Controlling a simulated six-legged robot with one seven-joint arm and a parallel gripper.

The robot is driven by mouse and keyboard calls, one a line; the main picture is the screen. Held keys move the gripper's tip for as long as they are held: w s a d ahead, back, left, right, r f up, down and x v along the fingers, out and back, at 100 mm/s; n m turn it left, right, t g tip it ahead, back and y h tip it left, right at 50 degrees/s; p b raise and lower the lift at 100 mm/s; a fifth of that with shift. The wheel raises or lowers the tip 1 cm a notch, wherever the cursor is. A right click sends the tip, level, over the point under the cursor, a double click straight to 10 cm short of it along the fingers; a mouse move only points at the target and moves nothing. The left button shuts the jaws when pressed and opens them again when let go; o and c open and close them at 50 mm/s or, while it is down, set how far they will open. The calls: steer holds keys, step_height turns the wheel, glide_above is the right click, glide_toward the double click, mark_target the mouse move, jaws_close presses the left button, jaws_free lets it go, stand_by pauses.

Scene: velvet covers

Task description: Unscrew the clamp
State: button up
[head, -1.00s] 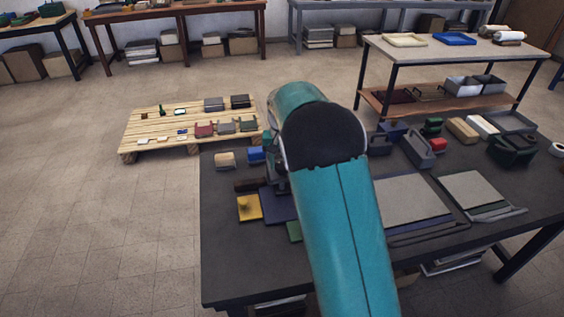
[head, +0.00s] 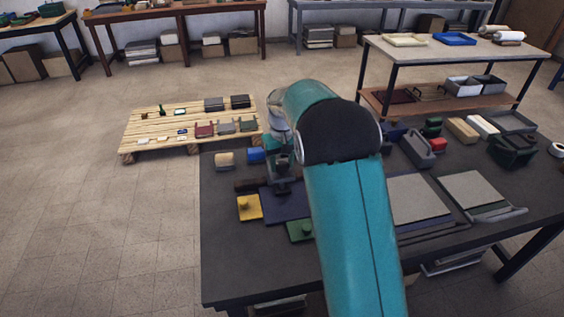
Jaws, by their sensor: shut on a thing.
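My gripper (head: 283,187) points down over the dark blue plate (head: 289,208) on the near dark table. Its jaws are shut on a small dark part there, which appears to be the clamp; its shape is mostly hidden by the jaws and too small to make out. A dark brown bar (head: 247,185) lies just left of the gripper. A yellow plate with a knob (head: 248,207) lies left of the blue plate, and a green plate with a knob (head: 301,231) lies in front, partly hidden by my arm.
A tan block (head: 225,160) and a blue block (head: 256,155) stand behind the gripper. Grey panels (head: 417,199) and several tools and boxes fill the table's right side. The table's front left is clear. A slatted wooden pallet (head: 150,123) with small items lies beyond the table.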

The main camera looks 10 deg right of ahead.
steer(key=n, duration=1.4)
steer(key=shift+r+n, duration=0.1)
steer(key=shift+n, duration=0.2)
steer(key=n, duration=1)
steer(key=shift+n, duration=0.4)
steer(key=o, duration=1)
steer(key=shift+c, duration=0.2)
